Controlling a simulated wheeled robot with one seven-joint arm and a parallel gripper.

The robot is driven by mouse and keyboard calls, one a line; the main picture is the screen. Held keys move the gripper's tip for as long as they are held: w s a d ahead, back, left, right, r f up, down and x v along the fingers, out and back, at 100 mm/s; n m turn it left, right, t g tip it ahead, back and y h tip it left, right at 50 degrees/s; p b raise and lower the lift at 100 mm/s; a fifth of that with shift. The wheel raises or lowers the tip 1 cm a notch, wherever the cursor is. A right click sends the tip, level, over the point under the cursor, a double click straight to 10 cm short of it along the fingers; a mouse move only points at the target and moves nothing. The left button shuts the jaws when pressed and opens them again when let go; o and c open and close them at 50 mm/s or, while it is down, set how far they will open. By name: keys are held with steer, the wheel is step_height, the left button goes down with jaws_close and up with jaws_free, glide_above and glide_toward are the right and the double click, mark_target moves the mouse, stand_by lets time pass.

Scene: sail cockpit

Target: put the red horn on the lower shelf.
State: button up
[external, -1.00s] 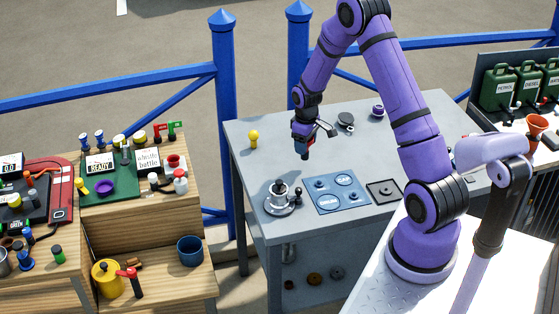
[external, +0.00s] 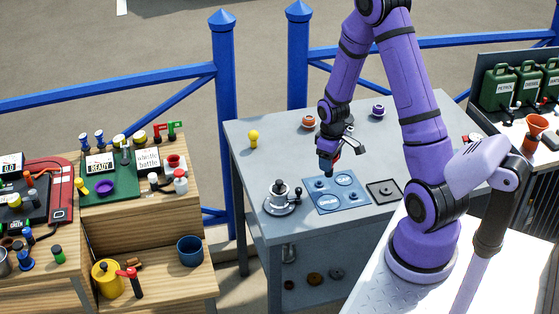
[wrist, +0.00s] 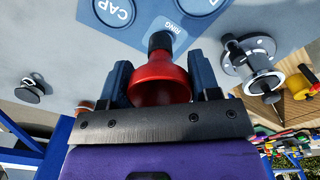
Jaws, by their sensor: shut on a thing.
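The red horn (wrist: 158,78) shows in the wrist view, with a flared red bell and a black bulb end. My gripper (wrist: 158,88) is shut on it, with a dark blue finger on each side of the bell. In the external view my gripper (external: 330,163) is over the blue mat on the grey table; the horn is mostly hidden there. The wooden stand at left has a lower shelf (external: 185,285). The grey table also has a lower level (external: 300,297) with small round things on it. I cannot tell which one the task names.
On the grey table are a blue labelled mat (external: 326,207), a metal winch (external: 281,198), a yellow knob (external: 253,139) and a dark square plate (external: 383,192). The wooden lower shelf holds a yellow pot (external: 106,279), a red-topped tool (external: 131,283) and a blue cup (external: 190,251). Blue railing posts stand behind.

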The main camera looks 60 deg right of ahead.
step_height(320, 180, up, 5)
steer(key=shift+f, duration=0.1)
steer(key=w+a+n, duration=0.3)
steer(key=w+a, duration=0.7)
steer(key=a, duration=0.2)
steer(key=w+a+n, duration=0.4)
steer(key=w+a, duration=0.5)
steer(key=a, duration=0.4)
steer(key=w+a+n, duration=0.2)
steer(key=w+a, duration=0.1)
steer(key=a, duration=1)
step_height(320, 180, down, 24)
steer(key=r, duration=0.1)
steer(key=w+f, duration=0.1)
steer(key=w, duration=0.4)
steer(key=w+a, duration=0.1)
steer(key=w, duration=0.4)
steer(key=w+f, duration=0.1)
steer(key=w, duration=0.5)
steer(key=shift+a+f, duration=0.2)
steer(key=shift+f, duration=1.7)
steer(key=shift+f, duration=0.1)
